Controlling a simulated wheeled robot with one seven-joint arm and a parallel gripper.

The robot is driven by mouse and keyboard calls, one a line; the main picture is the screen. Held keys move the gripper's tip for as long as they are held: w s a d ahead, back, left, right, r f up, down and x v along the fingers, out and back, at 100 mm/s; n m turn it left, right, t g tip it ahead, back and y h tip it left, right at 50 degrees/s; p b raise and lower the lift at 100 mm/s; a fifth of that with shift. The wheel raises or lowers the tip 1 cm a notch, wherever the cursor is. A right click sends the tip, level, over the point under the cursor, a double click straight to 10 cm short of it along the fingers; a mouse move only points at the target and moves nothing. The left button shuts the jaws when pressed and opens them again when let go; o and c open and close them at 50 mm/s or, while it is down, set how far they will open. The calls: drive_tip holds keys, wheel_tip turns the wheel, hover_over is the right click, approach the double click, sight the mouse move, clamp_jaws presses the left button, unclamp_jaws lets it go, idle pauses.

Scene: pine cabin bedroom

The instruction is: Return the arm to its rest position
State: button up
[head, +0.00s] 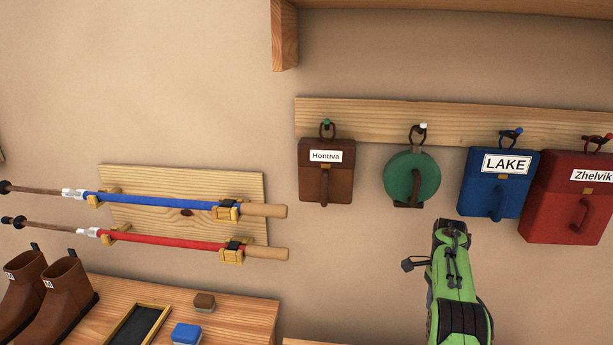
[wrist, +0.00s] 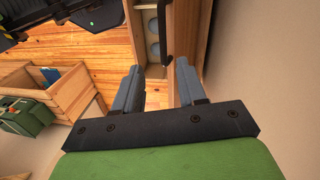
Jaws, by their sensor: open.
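My arm is the green and black limb at the lower right of the head view, raised in front of the wall below the hanging bags. The fingers do not show clearly in the head view. In the wrist view my gripper (wrist: 157,85) has its two grey fingers apart, with nothing between them. Beyond the fingers are a wooden cabinet or shelf edge and the plank floor (wrist: 110,55). The gripper touches nothing that I can see.
A peg board (head: 460,118) holds a brown bag (head: 326,185), a green round bag (head: 400,172), a blue bag (head: 480,190) and a red bag (head: 560,210). Poles rest on a rack (head: 185,182). Boots (head: 55,290) stand on a bench (head: 240,305). A wooden crate (wrist: 75,88) stands on the floor.

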drive_tip(key=s+a+r+n+t, duration=0.1)
drive_tip(key=s+a+r+n, duration=0.2)
drive_tip(key=r, duration=0.5)
drive_tip(key=s+a+r+n+t, duration=0.1)
drive_tip(key=a+r+n, duration=0.2)
drive_tip(key=a+r, duration=0.35)
drive_tip(key=s+a+r+n+t+h, duration=0.1)
drive_tip(key=s+a+r+n+t, duration=0.1)
drive_tip(key=s+a+r+n, duration=0.4)
drive_tip(key=s+a+f+n+t, duration=0.1)
drive_tip(key=s+a+n, duration=0.2)
drive_tip(key=s, duration=0.8)
drive_tip(key=s+a+f+n+t, duration=0.2)
drive_tip(key=s+a+n, duration=0.2)
drive_tip(key=s, duration=0.7)
drive_tip(key=shift+s+a+f+y, duration=0.2)
drive_tip(key=shift+s+a+y, duration=0.05)
drive_tip(key=shift+s+y, duration=0.15)
